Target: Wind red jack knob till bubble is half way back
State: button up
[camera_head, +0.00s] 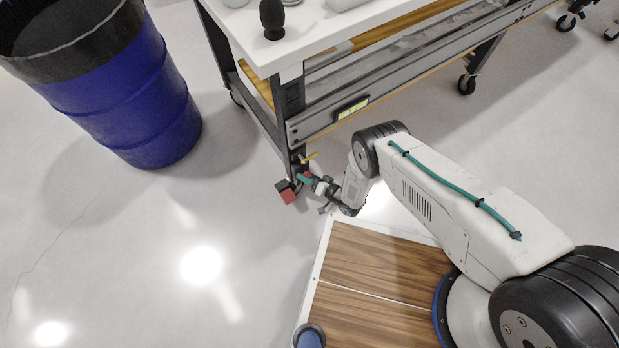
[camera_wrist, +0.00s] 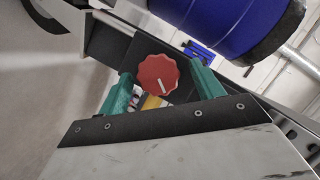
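The red jack knob (camera_wrist: 157,75) is round and scalloped, with a white mark pointing down and slightly right in the wrist view. My gripper (camera_wrist: 162,86) has its two green fingers on either side of the knob, with a visible gap on each side. It is open; whether the fingertips reach past the knob's face I cannot tell. In the head view my gripper (camera_head: 306,178) is low at the bench's near leg. A level with a yellow-green vial (camera_head: 351,108) sits on the bench's grey beam (camera_head: 420,80). Its bubble is too small to read.
A blue drum (camera_head: 130,100) stands left of the bench. The white bench top (camera_head: 320,30) carries a dark egg-shaped object (camera_head: 272,18). Floor at lower left is clear.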

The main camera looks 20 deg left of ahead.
jog(key=v, duration=0.8)
jog(key=shift+a, duration=0.1)
jog(key=s+a+r+n, duration=0.1)
jog(key=s+a+n, duration=0.1)
jog(key=s+a, duration=0.15)
jog(key=w+a+f+n+t+h, duration=0.2)
jog(key=w+a+n+h, duration=0.1)
jog(key=w, duration=0.3)
jog(key=shift+a+f+n+t, duration=0.2)
jog(key=shift+f+n+t, duration=0.1)
jog(key=shift+n, duration=0.3)
